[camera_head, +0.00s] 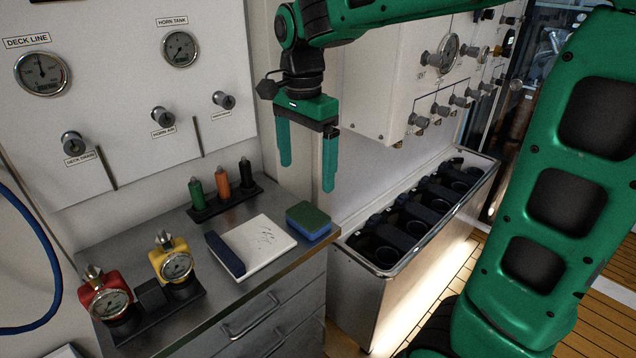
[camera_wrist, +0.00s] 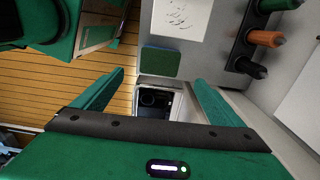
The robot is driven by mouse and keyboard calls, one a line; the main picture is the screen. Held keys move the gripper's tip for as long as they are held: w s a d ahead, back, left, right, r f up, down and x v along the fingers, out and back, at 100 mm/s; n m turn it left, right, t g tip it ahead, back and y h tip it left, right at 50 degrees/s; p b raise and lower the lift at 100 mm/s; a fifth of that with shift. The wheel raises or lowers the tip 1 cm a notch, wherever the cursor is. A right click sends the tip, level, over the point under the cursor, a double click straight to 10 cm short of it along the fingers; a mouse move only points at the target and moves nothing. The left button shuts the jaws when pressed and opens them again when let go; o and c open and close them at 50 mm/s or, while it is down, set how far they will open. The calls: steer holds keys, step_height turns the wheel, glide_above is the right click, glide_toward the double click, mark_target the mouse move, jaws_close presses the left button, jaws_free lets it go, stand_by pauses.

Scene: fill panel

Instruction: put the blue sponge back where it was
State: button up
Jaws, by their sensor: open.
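The blue sponge (camera_head: 308,222) with a green top lies flat at the right end of the metal counter (camera_head: 192,262), just right of a white paper. In the wrist view the sponge's green top (camera_wrist: 161,62) shows ahead of the fingers, near the counter's edge. My gripper (camera_head: 307,176) is open and empty, with its two green fingers pointing down. It hangs above and apart from the sponge. In the wrist view my gripper (camera_wrist: 148,90) has nothing between its fingertips.
Red (camera_head: 104,296) and yellow (camera_head: 172,262) gauge units stand front left. A trough (camera_head: 375,270) of dark cups is right.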

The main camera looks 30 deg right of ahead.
steer(key=s+d+f+n, duration=0.4)
steer(key=s+d, duration=0.4)
steer(key=s, duration=0.3)
steer(key=s+d+f+n, duration=0.4)
steer(key=s+d, duration=0.5)
steer(key=s, duration=0.3)
steer(key=shift+s+d+f, duration=0.15)
steer(key=shift+d+f, duration=0.05)
steer(key=shift+f, duration=0.45)
steer(key=shift+w+f, duration=0.25)
steer(key=shift+w, duration=0.45)
